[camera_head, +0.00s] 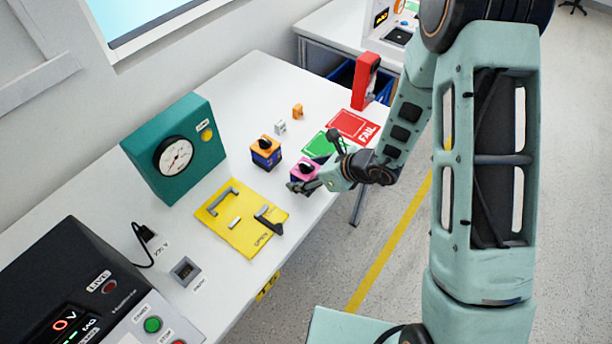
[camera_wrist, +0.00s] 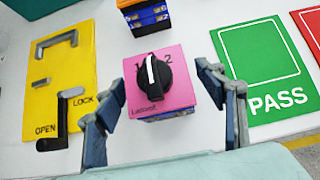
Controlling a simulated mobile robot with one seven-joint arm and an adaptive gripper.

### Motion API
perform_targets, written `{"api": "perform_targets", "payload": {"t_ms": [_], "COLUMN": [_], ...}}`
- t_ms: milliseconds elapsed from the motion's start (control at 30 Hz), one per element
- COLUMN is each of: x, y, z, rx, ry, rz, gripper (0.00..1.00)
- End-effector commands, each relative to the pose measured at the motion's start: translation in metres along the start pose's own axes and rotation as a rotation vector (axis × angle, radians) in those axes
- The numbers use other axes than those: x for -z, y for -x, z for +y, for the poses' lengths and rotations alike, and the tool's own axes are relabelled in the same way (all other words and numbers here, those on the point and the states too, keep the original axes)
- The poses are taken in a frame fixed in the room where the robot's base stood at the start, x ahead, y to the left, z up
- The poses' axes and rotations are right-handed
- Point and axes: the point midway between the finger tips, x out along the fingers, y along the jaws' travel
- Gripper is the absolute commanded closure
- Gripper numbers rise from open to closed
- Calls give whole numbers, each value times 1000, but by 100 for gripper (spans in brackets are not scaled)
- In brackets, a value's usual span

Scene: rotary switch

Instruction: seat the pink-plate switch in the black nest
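The pink-plate switch (camera_head: 306,168) stands upright on the white table, with a black knob on top and a blue body. In the wrist view this switch (camera_wrist: 183,90) sits between the fingers of my gripper (camera_wrist: 160,82), with a gap on both sides. My gripper (camera_head: 317,165) is open and low over the table. A small grey block with a dark recess (camera_head: 185,271) stands nearer the power box. I cannot tell for certain which is the black nest.
An orange-topped switch (camera_head: 266,151) stands behind the pink one. The green PASS card (camera_wrist: 265,70) and red FAIL card (camera_head: 354,126) lie to the right. A teal gauge box (camera_head: 205,133) stands at the back, a black power box (camera_head: 75,270) at front left.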

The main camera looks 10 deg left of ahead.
Motion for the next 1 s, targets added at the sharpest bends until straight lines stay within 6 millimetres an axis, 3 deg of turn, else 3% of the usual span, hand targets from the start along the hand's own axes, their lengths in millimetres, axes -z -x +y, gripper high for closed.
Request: {"api": "perform_targets", "payload": {"t_ms": [67,400,767,1000], "x": [0,0,-3,-20], "y": [0,0,3,19], "z": [0,0,0,-1], "rx": [0,0,0,2], "ry": [0,0,1,3], "rz": [0,0,-2,-4], "gripper": [47,84,84,85]}}
